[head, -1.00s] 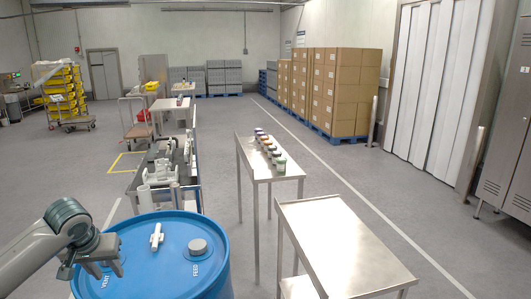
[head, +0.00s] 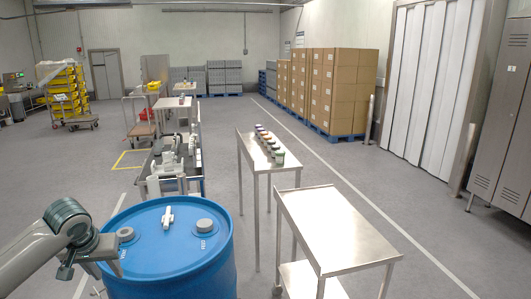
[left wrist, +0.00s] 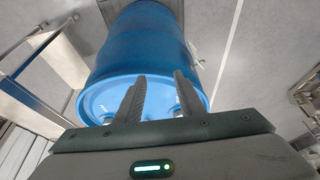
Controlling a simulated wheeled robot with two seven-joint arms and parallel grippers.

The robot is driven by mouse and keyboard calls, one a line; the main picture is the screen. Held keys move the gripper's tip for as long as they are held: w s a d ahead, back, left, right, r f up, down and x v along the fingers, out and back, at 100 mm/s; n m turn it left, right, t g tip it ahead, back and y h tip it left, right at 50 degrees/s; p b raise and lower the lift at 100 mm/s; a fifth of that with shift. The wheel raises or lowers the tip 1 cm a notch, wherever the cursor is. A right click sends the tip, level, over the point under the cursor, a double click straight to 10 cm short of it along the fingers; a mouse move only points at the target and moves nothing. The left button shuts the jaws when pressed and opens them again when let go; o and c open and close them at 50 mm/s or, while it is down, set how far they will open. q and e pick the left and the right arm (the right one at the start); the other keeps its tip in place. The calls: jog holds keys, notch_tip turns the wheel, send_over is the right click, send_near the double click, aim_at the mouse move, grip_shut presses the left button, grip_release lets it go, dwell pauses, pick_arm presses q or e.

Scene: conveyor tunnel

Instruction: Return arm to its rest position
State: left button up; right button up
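My left arm comes in from the lower left of the head view. Its gripper (head: 92,266) hangs beside the left edge of a blue drum (head: 170,262), near the vent cap (head: 125,234). In the left wrist view the two fingers of my left gripper (left wrist: 160,80) stand apart with nothing between them. The blue drum (left wrist: 140,45) lies beyond them in that view. I cannot tell whether the gripper touches the drum. My right arm and gripper are not in view.
A bare steel table (head: 335,232) stands right of the drum. A narrow table (head: 262,155) behind it holds several small jars. A cart (head: 168,172) with white parts stands behind the drum. Stacked boxes (head: 335,85) line the back right.

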pick_arm(q)
notch_tip(320, 180, down, 26)
jog(key=w+d+h, duration=0.1)
jog(key=w+d, duration=0.1)
jog(key=s+f+b, duration=0.1)
jog(key=s+f, duration=0.4)
jog(key=f, duration=0.6)
jog(key=s+f, duration=0.5)
jog(key=f, duration=0.5)
jog(key=s+d+f+m+g, duration=0.1)
jog(key=s+d+f, duration=0.2)
jog(key=s+f, duration=0.7)
jog(key=s+d+f+m+b, duration=0.15)
jog(key=s+f, duration=0.45)
jog(key=s, duration=0.7)
jog(key=s+d+f+m+g+p, duration=0.1)
jog(key=s+d+f, duration=0.3)
jog(key=s+f, duration=0.55)
jog(key=s+d, duration=0.2)
jog(key=s, duration=0.7)
jog(key=s+d+f+m+g, duration=0.1)
jog(key=s+d, duration=0.2)
jog(key=s, duration=0.7)
jog(key=shift+d+b, duration=0.15)
jog(key=shift+b, duration=0.25)
jog(key=shift+m, duration=0.25)
